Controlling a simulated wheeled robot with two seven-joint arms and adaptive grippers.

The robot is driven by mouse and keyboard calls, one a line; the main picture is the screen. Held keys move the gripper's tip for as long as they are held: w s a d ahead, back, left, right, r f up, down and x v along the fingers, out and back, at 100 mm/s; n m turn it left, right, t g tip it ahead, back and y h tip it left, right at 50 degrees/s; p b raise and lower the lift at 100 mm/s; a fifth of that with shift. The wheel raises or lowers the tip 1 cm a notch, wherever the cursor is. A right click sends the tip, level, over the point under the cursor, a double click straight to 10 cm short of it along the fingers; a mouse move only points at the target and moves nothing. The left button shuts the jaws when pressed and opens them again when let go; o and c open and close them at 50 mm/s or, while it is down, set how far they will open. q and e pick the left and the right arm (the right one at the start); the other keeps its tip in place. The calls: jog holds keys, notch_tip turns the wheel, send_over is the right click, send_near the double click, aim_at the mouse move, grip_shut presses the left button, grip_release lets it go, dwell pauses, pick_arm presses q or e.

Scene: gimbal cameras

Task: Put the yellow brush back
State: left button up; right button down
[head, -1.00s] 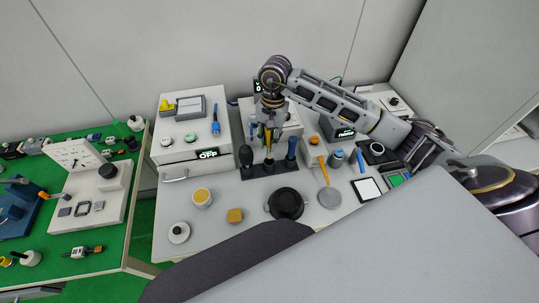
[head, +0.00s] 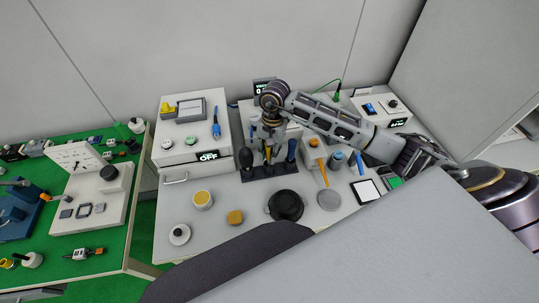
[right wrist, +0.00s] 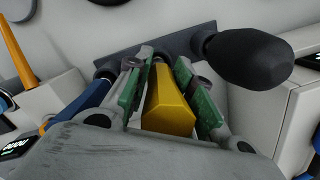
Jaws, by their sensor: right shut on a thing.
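The yellow brush (right wrist: 168,108) is between the green-padded fingers of my right gripper (right wrist: 160,95) in the right wrist view, and the gripper is shut on it. In the head view my right gripper (head: 268,140) is low over the dark brush holder (head: 256,174), and only a bit of yellow shows below it. The holder also shows in the right wrist view (right wrist: 150,42). A black brush (head: 246,158) stands at the holder's left and a blue brush (head: 291,150) at its right. Whether the yellow brush's lower end is seated is hidden. My left gripper is not in view.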

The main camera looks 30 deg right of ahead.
jog(key=shift+f, duration=0.9)
jog(key=c, duration=1.5)
grip_release()
jog(key=shift+o, duration=1.3)
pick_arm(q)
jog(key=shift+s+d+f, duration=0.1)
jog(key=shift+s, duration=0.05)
